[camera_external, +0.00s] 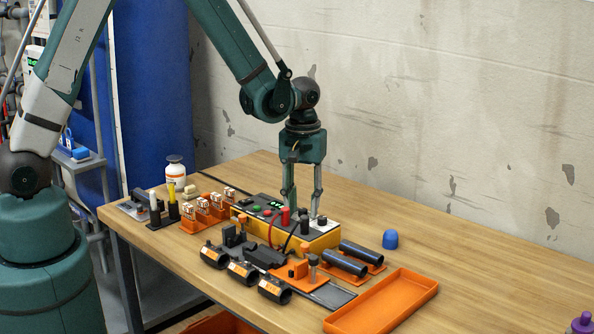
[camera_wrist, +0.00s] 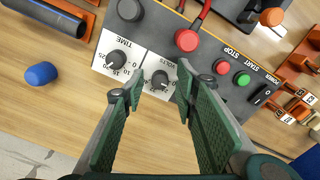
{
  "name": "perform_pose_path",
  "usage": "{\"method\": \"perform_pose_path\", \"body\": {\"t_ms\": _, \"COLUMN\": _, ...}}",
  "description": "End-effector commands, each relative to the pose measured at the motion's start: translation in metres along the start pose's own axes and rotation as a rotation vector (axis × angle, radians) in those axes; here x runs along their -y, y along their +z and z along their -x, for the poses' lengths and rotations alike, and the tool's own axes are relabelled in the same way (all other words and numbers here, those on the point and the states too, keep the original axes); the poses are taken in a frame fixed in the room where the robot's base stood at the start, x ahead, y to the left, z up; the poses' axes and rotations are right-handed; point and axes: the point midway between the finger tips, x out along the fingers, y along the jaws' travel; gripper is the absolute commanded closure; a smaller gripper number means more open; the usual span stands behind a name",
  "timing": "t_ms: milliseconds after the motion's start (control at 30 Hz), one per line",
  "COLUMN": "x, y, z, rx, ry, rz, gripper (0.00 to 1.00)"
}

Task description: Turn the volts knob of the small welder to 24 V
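The small welder (camera_external: 318,244) sits on the wooden bench, with a yellow-orange side and a dark and white top panel. In the wrist view its panel (camera_wrist: 143,43) appears upside down. The dark volts knob (camera_wrist: 160,79) is on a white label with numbers around it; its exact setting is too small to read. The similar time knob (camera_wrist: 118,57) is to its left. My gripper (camera_external: 303,211) points down over the panel. In the wrist view its open fingertips (camera_wrist: 159,82) are on either side of the volts knob, with visible gaps; I cannot tell their height over it.
A red plug (camera_wrist: 187,40), red and green buttons (camera_wrist: 242,79) and a power switch are close to the fingers. Black pipes (camera_external: 340,262), an orange tray (camera_external: 382,303), a blue cap (camera_external: 390,239) and orange holders stand around the welder. The right bench is mostly clear.

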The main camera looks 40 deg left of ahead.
Motion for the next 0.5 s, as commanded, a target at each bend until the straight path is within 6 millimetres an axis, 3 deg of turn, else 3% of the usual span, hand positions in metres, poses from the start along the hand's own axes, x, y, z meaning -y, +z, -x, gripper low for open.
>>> {"method": "perform_pose_path", "body": {"t_ms": 267, "x": 0.0, "y": 0.0, "z": -0.0005, "rx": 0.0, "ry": 0.0, "rz": 0.0, "gripper": 0.71}}
{"method": "perform_pose_path", "body": {"t_ms": 467, "x": 0.0, "y": 0.0, "z": -0.0005, "rx": 0.0, "ry": 0.0, "rz": 0.0, "gripper": 0.97}}
{"method": "perform_pose_path", "body": {"t_ms": 500, "x": 0.0, "y": 0.0, "z": -0.0005, "rx": 0.0, "ry": 0.0, "rz": 0.0, "gripper": 0.98}}
